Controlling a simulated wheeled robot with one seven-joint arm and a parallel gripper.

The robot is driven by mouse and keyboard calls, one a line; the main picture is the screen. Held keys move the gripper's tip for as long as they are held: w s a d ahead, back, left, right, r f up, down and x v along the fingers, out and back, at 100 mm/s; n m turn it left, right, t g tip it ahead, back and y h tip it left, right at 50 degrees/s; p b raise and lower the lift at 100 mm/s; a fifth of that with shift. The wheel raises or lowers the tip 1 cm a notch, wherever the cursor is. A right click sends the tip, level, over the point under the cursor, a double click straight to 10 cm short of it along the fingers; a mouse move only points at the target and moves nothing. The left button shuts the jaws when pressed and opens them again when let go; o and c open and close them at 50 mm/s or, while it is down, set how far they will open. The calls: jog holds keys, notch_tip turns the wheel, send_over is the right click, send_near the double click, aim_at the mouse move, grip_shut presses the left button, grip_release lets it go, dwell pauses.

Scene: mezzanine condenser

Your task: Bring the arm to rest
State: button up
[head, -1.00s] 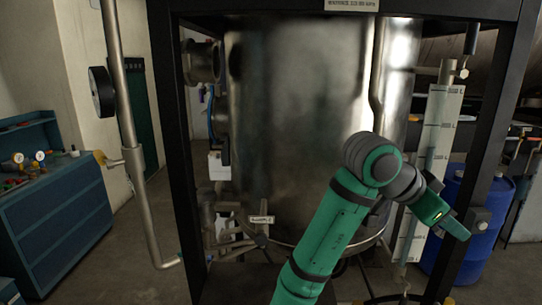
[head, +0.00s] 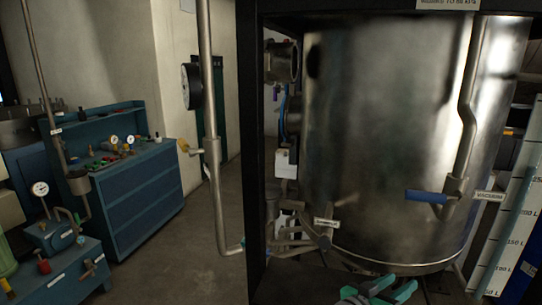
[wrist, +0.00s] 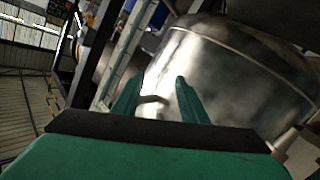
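My gripper (wrist: 161,82) shows in the wrist view with its two teal fingers apart and nothing between them. The steel tank (wrist: 235,75) lies beyond the fingers; I cannot tell the exact gap. In the head view only a small teal and grey part of my arm shows at the bottom edge, in front of the tank (head: 385,140). The rest of the arm is out of view there.
A blue cabinet (head: 150,195) stands at left. Bare floor (head: 195,255) lies between cabinet and frame.

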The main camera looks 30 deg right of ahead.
jog(key=w+a+f+n+t+y, duration=0.2)
jog(key=w+a+f+n+t, duration=0.15)
jog(key=a+f, duration=0.4)
jog(key=w+a+f+n+t+y, duration=0.1)
jog(key=w+a+f+n+t, duration=0.1)
jog(key=a+f+n+t, duration=0.4)
jog(key=s+a+f+n+t+y, duration=0.1)
jog(key=s+a+f+y, duration=0.15)
jog(key=a+f, duration=0.45)
jog(key=s+a+f+n+t+y, duration=0.1)
jog(key=a+f+y, duration=0.15)
jog(key=a, duration=0.75)
jog(key=s+a+f+n+t+y, duration=0.2)
jog(key=s+a+y, duration=0.3)
jog(key=s+a, duration=0.6)
jog(key=s+a+r+y, duration=0.3)
jog(key=s+a+r, duration=0.1)
jog(key=s+a, duration=0.7)
jog(key=shift+s+a+m+y, duration=0.3)
jog(key=shift+a+m, duration=0.05)
jog(key=shift+m, duration=0.1)
jog(key=shift+r+t, duration=0.1)
jog(key=shift+t, duration=0.15)
